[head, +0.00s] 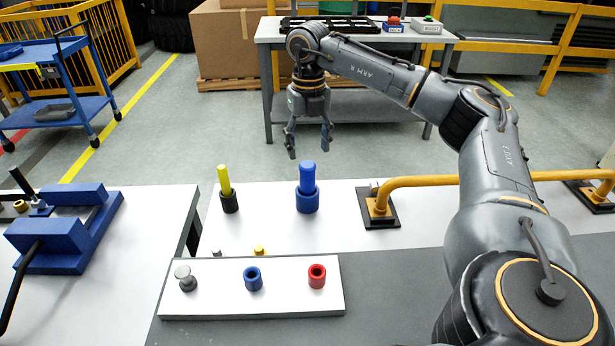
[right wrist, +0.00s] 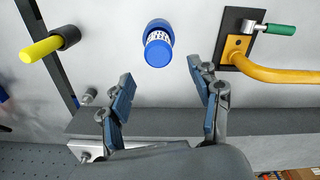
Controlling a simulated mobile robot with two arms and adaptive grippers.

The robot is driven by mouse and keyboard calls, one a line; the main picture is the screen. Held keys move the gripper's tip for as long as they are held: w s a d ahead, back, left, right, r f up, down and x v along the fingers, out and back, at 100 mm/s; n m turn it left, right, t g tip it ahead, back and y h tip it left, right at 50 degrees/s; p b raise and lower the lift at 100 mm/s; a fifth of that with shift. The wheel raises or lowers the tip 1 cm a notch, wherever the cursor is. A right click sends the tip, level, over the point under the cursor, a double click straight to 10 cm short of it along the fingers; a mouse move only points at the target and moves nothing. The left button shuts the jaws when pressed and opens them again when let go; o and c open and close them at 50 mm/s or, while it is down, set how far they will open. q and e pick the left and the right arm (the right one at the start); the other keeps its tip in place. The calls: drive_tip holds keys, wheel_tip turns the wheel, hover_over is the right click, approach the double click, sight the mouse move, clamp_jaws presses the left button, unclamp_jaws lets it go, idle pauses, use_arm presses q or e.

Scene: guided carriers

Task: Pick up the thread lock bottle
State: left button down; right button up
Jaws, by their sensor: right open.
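An upright blue item (head: 307,178), seemingly the thread lock bottle, stands in a blue ring-like holder (head: 307,204) on the white table. In the right wrist view the blue item (right wrist: 158,54) shows a patterned white band beside a blue ring. My right gripper (head: 309,145) points down with its fingers spread and empty, above and seemingly beyond the blue item. In the right wrist view my right gripper (right wrist: 163,90) has a clear gap between its pads, with the blue item beyond the fingertips and apart from them. My left gripper is not in view.
A yellow stick (head: 224,180) in a black holder stands left of the blue item. An orange rail (head: 430,181) on black plates is to the right. A white board (head: 210,303) with grey, blue and red pieces lies in front. A blue fixture (head: 62,235) is left.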

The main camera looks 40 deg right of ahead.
sight(307, 164)
drive_tip(key=shift+w+f, duration=0.15)
drive_tip(key=shift+f, duration=1.05)
drive_tip(key=f, duration=0.2)
drive_tip(key=f+p, duration=0.1)
drive_tip(key=f, duration=0.2)
drive_tip(key=shift+w+d, duration=0.1)
drive_tip(key=shift+w, duration=0.1)
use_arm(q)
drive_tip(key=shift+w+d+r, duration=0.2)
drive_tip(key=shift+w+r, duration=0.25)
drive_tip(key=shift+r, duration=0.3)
use_arm(e)
drive_tip(key=shift+r, duration=0.1)
drive_tip(key=c, duration=1.3)
